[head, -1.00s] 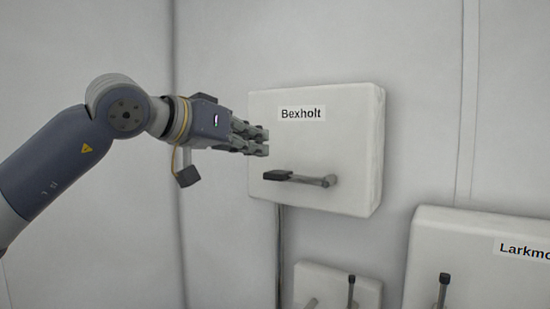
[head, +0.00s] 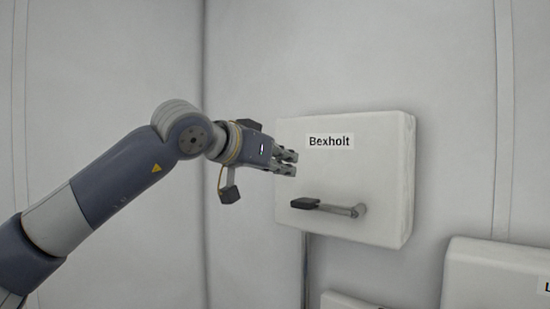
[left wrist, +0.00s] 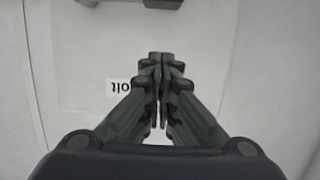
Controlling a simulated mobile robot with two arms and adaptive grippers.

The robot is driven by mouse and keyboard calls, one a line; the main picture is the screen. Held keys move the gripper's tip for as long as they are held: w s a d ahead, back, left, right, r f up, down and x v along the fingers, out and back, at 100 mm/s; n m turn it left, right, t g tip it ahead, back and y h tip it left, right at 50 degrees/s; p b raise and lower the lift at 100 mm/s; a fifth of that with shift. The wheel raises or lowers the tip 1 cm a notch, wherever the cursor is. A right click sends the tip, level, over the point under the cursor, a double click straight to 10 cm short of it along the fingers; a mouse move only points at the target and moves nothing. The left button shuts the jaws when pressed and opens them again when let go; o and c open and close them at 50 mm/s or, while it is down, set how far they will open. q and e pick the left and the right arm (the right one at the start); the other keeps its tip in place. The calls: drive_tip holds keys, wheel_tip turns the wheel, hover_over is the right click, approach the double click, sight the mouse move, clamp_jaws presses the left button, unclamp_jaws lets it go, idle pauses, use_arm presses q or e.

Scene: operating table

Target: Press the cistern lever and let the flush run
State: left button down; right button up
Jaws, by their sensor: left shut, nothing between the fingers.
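The white cistern (head: 385,165) labelled "Bexholt" is fixed to the wall. Its lever (head: 328,207) sticks out to the left from a round pivot, about level, with a dark flat paddle at its end. My left gripper (head: 295,163) is shut and empty. In the head view it appears in front of the cistern's left part, above the lever's paddle. In the left wrist view the closed fingers (left wrist: 160,62) point toward the cistern face (left wrist: 90,50), with part of the label (left wrist: 122,88) beside them. Part of the lever (left wrist: 163,4) shows at that view's top edge. My right gripper is not in view.
Another white box (head: 490,280) is on the wall at the lower right, cut off by the frame. A further white box (head: 345,302) shows at the bottom edge. A pipe (head: 305,265) runs down below the cistern. The wall left of the cistern is bare.

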sight(299, 202)
use_arm(q)
drive_tip(key=w+d+f, duration=0.1)
drive_tip(key=w+f+b, duration=0.1)
drive_tip(key=w+d+f, duration=0.1)
drive_tip(key=w, duration=0.1)
drive_tip(key=shift+d+f, duration=0.3)
drive_tip(key=shift+d, duration=0.05)
drive_tip(key=shift+s+a+f+b, duration=0.1)
drive_tip(key=shift+f+b, duration=0.7)
drive_tip(key=shift+b, duration=0.25)
